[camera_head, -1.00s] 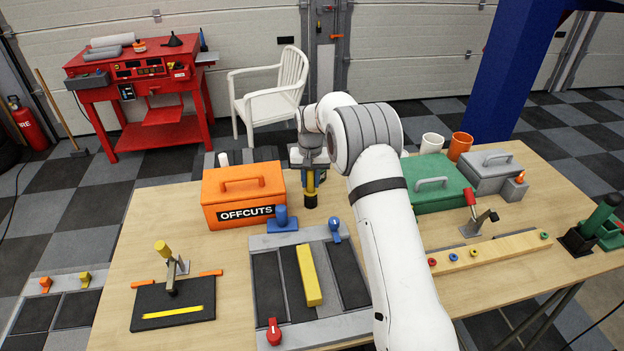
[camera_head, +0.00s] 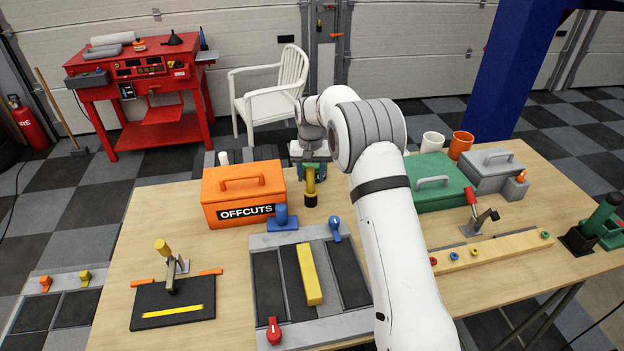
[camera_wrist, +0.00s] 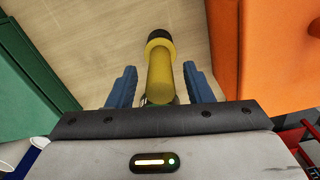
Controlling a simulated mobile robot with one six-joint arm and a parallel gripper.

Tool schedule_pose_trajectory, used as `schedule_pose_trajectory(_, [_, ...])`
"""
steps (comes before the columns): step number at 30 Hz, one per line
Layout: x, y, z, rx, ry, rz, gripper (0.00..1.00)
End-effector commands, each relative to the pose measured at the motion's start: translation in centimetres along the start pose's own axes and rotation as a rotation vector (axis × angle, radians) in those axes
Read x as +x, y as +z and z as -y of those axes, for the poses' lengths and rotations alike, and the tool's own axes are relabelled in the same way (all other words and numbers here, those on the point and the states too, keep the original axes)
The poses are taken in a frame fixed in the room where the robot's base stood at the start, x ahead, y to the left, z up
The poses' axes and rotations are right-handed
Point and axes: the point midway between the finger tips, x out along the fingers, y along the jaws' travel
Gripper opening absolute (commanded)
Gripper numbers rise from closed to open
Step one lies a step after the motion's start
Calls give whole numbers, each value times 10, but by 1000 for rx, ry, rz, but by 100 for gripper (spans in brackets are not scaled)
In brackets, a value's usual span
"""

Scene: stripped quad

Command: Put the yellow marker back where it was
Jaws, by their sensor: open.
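The yellow marker (camera_head: 310,186), a yellow cylinder with a black lower end, stands upright on the table just right of the orange OFFCUTS box. In the wrist view, the marker (camera_wrist: 160,75) points away from me, black end farthest. My gripper (camera_head: 314,166) is at the marker's upper end, partly hidden behind my arm and the marker. The wrist view shows its blue fingers (camera_wrist: 160,70) open on either side of the marker, with gaps on both sides.
The orange box (camera_head: 243,195) is close on the left, and the green case (camera_head: 435,185) is to the right. A blue-handled piece (camera_head: 282,222) and a grey plate with a yellow bar (camera_head: 308,275) lie in front. Bare wood surrounds the marker's foot.

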Motion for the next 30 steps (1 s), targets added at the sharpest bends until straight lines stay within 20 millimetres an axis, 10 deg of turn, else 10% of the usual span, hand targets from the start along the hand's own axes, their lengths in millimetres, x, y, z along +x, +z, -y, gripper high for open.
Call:
schedule_pose_trajectory(12, [-84,0,0,0,0,-2,46])
schedule_pose_trajectory(23, [-107,3,-2,0,-1,-4,46])
schedule_pose_trajectory(30, [-157,52,-35,2,-9,-53,46])
